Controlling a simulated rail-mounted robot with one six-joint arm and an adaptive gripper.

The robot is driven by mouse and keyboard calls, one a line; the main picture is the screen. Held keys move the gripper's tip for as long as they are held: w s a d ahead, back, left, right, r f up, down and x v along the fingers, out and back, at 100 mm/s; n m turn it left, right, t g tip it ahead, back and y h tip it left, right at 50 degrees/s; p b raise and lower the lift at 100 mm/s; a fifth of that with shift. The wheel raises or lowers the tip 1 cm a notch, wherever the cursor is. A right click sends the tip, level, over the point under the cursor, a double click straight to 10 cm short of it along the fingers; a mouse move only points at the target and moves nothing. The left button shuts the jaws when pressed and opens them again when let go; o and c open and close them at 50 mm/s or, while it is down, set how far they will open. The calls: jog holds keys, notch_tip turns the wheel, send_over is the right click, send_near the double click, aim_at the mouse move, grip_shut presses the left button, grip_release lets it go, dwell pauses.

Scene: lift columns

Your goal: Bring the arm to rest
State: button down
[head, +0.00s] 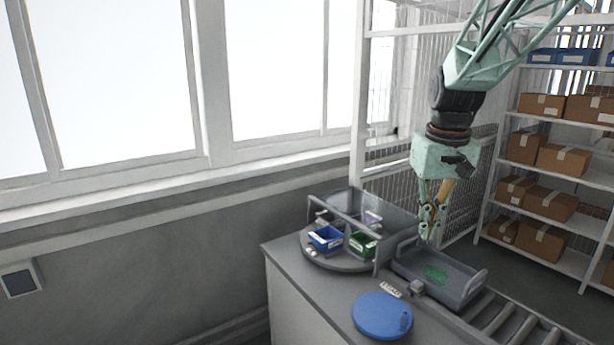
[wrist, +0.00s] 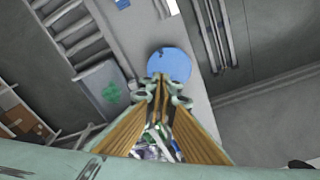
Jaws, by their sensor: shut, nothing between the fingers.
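My gripper (head: 431,226) hangs from the mint-green arm, pointing down, above the back part of the grey counter. Its fingers are shut and hold nothing. In the wrist view the closed fingertips (wrist: 162,88) show in the middle, with the blue disc (wrist: 170,63) just beyond them in the picture. The fingers hide part of the counter below.
A wire fence and box shelves (head: 540,174) stand behind.

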jog(key=s+a+r+t+b, duration=0.1)
jog(key=s+a, duration=0.1)
jog(key=s, duration=0.8)
jog(key=s+a+r+b, duration=0.2)
jog(key=s+a, duration=0.1)
jog(key=s, duration=0.7)
jog(key=s+a+r+t+b, duration=0.1)
jog(key=s+a, duration=0.1)
jog(key=s, duration=0.8)
jog(key=s+a+f+b, duration=0.1)
jog(key=s+f, duration=0.2)
jog(key=s, duration=0.7)
jog(key=shift+s+f+m, duration=0.3)
jog(key=shift+s+f, duration=0.05)
jog(key=shift+s, duration=0.05)
